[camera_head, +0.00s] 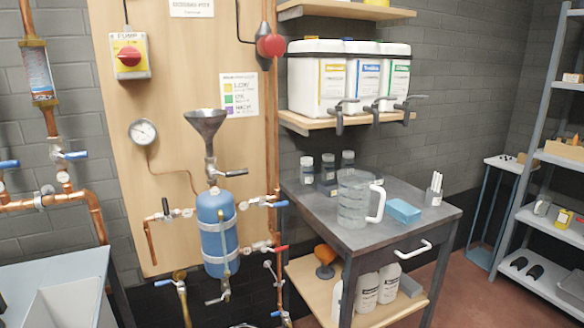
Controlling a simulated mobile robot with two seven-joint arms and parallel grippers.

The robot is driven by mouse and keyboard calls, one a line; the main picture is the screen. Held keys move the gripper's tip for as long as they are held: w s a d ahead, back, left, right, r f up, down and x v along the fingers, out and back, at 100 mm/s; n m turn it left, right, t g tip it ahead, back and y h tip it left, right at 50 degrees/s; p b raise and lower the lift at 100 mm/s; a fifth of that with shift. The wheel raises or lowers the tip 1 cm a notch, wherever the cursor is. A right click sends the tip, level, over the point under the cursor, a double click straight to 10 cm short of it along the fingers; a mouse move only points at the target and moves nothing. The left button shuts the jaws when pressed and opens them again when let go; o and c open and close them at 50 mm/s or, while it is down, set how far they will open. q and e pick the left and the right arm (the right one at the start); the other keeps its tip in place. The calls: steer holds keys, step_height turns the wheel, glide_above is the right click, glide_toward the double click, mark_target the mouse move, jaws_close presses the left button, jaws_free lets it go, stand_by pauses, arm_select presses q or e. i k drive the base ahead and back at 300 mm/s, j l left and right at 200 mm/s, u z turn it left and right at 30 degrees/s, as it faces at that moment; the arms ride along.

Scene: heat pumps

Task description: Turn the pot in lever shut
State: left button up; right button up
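A blue pot (217,235) with two pale straps hangs on the wooden wall panel, under a grey funnel (205,124). A dark grey lever (235,173) points right from the funnel's stem. On the right, a blue-handled lever (277,204) and a red-handled lever (277,249) lie roughly horizontal. A grey lever (217,299) sits below the pot. No label legible here tells which is the pot in lever. Neither of my grippers is in view.
A grey bench (345,228) with a clear jug (354,198) and a blue block (403,211) stands right of the pot. A sink (66,305) is at lower left. A metal shelf (545,214) stands at far right. Open floor shows between bench and shelf.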

mark_target(264, 249)
steer(key=i+l+u, duration=0.1)
steer(key=i+u, duration=0.2)
steer(key=i, duration=0.2)
steer(key=i+l+u, duration=0.2)
steer(key=i+u, duration=0.15)
steer(key=i, duration=0.15)
steer(key=i+l+u, duration=0.3)
steer(key=i, duration=0.15)
